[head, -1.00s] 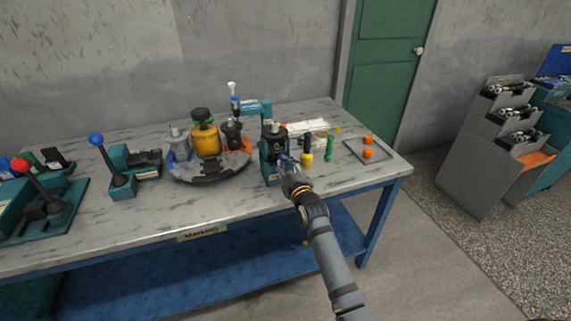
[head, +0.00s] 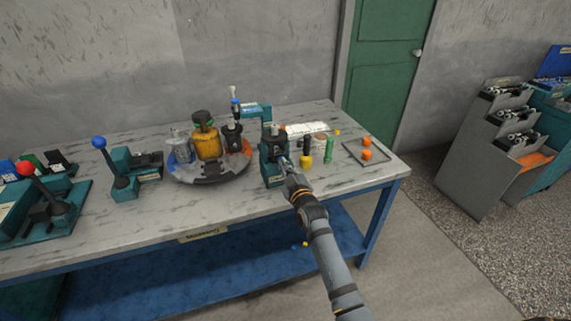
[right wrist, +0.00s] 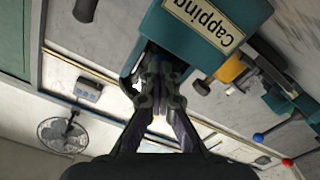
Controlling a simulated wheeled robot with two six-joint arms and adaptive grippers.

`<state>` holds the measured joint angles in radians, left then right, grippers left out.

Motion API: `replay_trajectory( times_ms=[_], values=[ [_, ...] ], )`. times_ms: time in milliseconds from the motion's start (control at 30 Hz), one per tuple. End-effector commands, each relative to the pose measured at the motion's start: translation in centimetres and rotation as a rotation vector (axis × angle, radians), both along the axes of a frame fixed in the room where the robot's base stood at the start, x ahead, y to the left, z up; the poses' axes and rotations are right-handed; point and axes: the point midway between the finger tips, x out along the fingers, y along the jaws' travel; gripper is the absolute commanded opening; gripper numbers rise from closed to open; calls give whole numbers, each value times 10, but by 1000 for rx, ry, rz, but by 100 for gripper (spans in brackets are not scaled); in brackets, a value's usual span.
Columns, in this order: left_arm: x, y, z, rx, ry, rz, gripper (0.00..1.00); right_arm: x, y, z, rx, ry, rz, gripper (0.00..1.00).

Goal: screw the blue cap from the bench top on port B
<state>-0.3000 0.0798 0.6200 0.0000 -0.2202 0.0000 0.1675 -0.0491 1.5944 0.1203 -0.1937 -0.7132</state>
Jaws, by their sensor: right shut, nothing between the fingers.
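The teal capping fixture (head: 266,174) stands near the bench's front edge, with a dark motor body (head: 273,143) in it. Its "capping" label (right wrist: 205,20) shows upside down in the right wrist view. My right gripper (head: 285,163) is at the fixture's right side; in the right wrist view its fingers (right wrist: 160,92) are together and empty, close to the fixture's dark opening. Port B cannot be made out behind the fingers. A small blue piece (head: 293,246), possibly the blue cap, lies low near the lower shelf's front edge. My left gripper is not in view.
A round carousel (head: 210,178) with several parts stands left of the fixture. Black-yellow and green bottles (head: 328,150) and a tray (head: 353,152) with orange caps (head: 366,155) are to the right. A small yellow piece (head: 305,244) lies beside the blue one. Lever stations stand at left.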

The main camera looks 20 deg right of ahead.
Motion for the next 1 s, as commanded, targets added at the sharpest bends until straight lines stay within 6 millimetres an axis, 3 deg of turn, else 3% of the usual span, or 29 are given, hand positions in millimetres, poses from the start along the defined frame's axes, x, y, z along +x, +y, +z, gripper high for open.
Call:
replay_trajectory(
  times_ms=[33, 300, 733, 1000],
  values=[
    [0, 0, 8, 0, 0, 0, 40, 1, 0, 8, 43, -6, 0, 0],
    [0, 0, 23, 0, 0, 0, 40, 2, 0, 7, 280, -2, 1, 0],
    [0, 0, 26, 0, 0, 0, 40, 2, 0, 8, 346, -4, 2, 0],
    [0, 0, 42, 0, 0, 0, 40, 3, -1, 8, 663, 4, 3, 0]
  ],
)
